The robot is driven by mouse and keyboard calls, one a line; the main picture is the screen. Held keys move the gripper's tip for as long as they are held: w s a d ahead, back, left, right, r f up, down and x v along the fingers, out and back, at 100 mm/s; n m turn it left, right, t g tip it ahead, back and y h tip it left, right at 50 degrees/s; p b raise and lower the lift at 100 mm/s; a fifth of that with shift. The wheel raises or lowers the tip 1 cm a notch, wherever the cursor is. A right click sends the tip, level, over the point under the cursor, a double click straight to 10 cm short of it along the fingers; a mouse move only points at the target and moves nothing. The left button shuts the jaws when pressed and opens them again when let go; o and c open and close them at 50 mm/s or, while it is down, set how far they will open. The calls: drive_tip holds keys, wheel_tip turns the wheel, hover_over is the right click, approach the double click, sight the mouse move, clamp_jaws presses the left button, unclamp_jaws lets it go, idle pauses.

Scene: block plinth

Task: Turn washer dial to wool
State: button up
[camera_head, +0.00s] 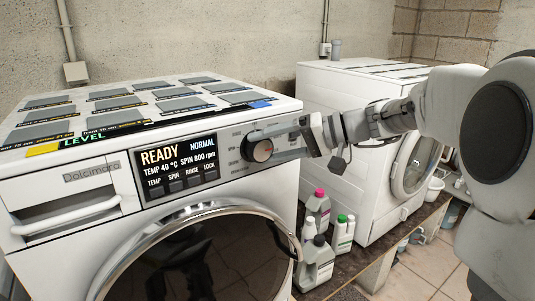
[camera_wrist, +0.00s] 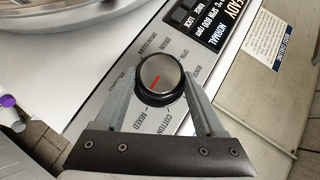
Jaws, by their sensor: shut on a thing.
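The washer (camera_head: 60,180) is white, and its black display (camera_head: 178,165) reads READY, NORMAL, TEMP 40 °C, SPIN 800 rpm. The round dial (camera_head: 258,150) is right of the display. In the wrist view the dial (camera_wrist: 160,78) has a grey face, a black rim and a short red mark. Labels ring it; COTTON and MIXED are legible, while I cannot make out WOOL. My gripper (camera_head: 266,142) reaches in from the right. In the wrist view my gripper (camera_wrist: 158,73) is shut on the dial, one finger on each side.
Detergent bottles (camera_head: 317,210) stand below the dial, between the washer and a second white machine (camera_head: 345,110). The round washer door (camera_head: 200,260) is below the panel. Grey panels (camera_head: 115,103) cover the washer's top.

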drive_tip(key=m+y+b, duration=0.1)
drive_tip(key=m+y, duration=0.1)
drive_tip(key=m+y+b, duration=0.1)
drive_tip(key=y, duration=0.1)
drive_tip(key=shift+w+d+f+m, duration=0.1)
drive_tip(key=shift+f+m, duration=0.3)
idle(0.4)
drive_tip(key=o, duration=1.3)
drive_tip(key=shift+o, duration=0.2)
drive_tip(key=shift+d, duration=0.1)
drive_tip(key=p+v, duration=0.1)
drive_tip(key=v, duration=1.6)
drive_tip(key=shift+f, duration=0.35)
drive_tip(key=shift+d, duration=0.1)
